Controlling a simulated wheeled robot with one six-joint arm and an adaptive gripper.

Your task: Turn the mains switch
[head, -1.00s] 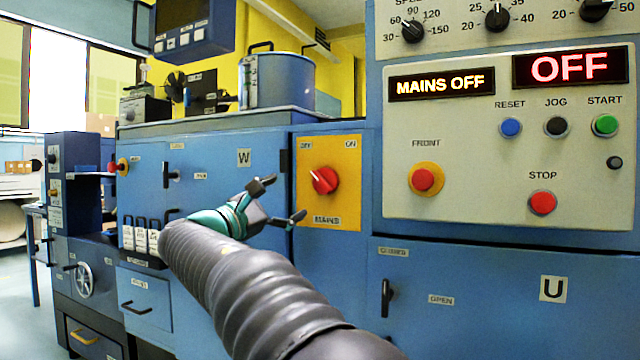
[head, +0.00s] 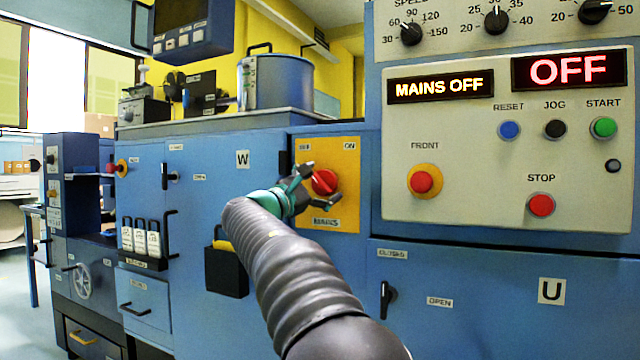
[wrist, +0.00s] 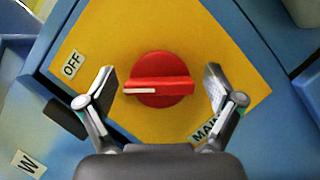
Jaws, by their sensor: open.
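The mains switch is a red rotary knob (head: 324,182) on a yellow plate (head: 349,212) marked OFF at upper left and ON at upper right. In the wrist view the red knob (wrist: 172,80) lies between my open fingers, its white pointer mark on the side of the OFF label (wrist: 71,64).
The display (head: 441,86) reads MAINS OFF, and another display (head: 569,69) reads OFF. A control panel (head: 470,185) with several buttons stands to the right. A dark box (head: 226,272) hangs on the blue cabinet below my arm. A handle (head: 387,298) sticks out lower right.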

